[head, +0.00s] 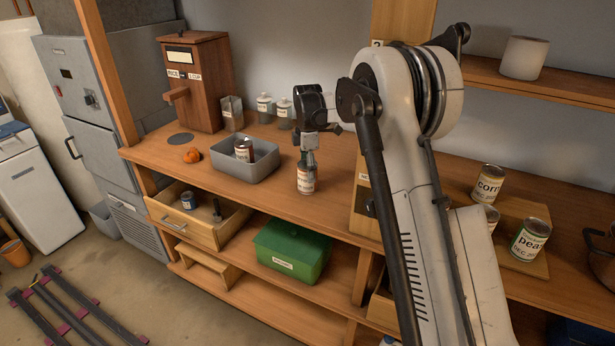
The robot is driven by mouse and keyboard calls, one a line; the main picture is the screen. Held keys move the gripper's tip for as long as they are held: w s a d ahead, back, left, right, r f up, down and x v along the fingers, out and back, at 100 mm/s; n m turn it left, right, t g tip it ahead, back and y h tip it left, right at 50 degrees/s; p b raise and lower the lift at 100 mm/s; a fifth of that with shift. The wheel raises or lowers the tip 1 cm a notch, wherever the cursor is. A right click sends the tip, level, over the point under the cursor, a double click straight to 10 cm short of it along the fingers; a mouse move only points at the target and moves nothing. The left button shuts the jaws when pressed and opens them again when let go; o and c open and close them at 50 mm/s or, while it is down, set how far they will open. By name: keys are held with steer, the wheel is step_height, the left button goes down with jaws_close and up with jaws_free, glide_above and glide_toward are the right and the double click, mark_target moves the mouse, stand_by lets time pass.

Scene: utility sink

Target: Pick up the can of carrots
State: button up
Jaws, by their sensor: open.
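A small can with a white label and reddish lettering (306,183) stands upright on the wooden counter near its front edge, right of the grey bin. Its lettering is too small to read surely, so I cannot confirm that it is the carrots. My gripper (309,162) points down right over this can, with its fingertips at the can's top. The gripper is open; whether the fingers touch the can is not clear. Another can with a similar label (243,149) stands in the grey bin (262,172).
A corn can (488,183) and a peas can (530,239) stand on a board at the right. Lidded jars (265,106) and a wooden dispenser (196,84) stand at the back. An open drawer (188,234) juts out below.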

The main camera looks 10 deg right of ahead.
mark_target(304, 188)
steer(key=shift+f, duration=1.45)
steer(key=shift+a, duration=0.1)
steer(key=c, duration=1.6)
steer(key=shift+r, duration=0.15)
steer(key=shift+c, duration=0.2)
